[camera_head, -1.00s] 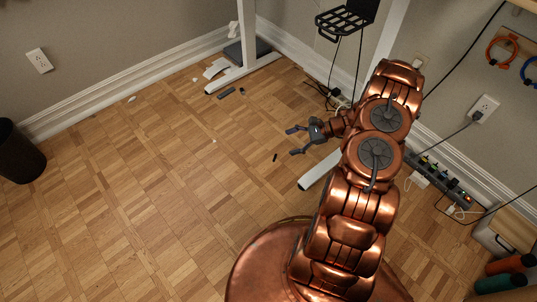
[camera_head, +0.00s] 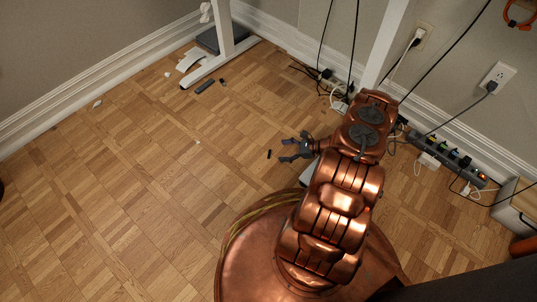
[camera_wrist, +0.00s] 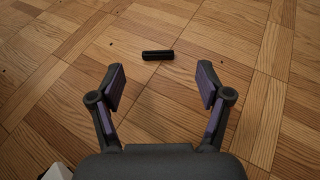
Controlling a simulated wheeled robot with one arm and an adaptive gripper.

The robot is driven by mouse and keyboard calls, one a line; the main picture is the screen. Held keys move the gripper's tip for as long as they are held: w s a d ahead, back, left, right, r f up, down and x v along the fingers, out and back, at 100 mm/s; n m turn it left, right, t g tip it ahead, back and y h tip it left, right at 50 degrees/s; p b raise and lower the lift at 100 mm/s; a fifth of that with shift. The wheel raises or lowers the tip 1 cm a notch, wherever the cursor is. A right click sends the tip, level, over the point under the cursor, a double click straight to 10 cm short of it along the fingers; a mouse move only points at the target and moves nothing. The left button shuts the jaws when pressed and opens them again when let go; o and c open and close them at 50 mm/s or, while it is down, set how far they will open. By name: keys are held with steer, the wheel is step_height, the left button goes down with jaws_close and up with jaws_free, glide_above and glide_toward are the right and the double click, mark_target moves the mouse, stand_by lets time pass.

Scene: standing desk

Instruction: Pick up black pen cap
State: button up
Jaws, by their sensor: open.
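The black pen cap (camera_wrist: 158,55) lies on the wood floor in the wrist view, sideways, just beyond my fingertips and roughly midway between them. In the head view the pen cap (camera_head: 269,154) is a small dark piece on the floor, a little left of my gripper (camera_head: 284,149). In the wrist view my gripper (camera_wrist: 160,88) is open and empty, with its two fingers wide apart. The fingers do not touch the cap.
Bare parquet floor (camera_head: 130,190) surrounds the cap. A dark bar-shaped object (camera_head: 205,87) and a smaller dark piece (camera_head: 223,82) lie near the white desk foot (camera_head: 222,62). Cables and a power strip (camera_head: 440,152) run along the right wall.

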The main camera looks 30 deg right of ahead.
mark_target(269, 153)
steer(key=b+x, duration=0.1)
steer(key=x, duration=0.1)
steer(key=b+x, duration=0.2)
steer(key=shift+a+f, duration=0.25)
steer(key=shift+f, duration=0.25)
steer(key=shift+w+a, duration=0.3)
steer(key=c, duration=0.8)
steer(key=shift+o, duration=0.2)
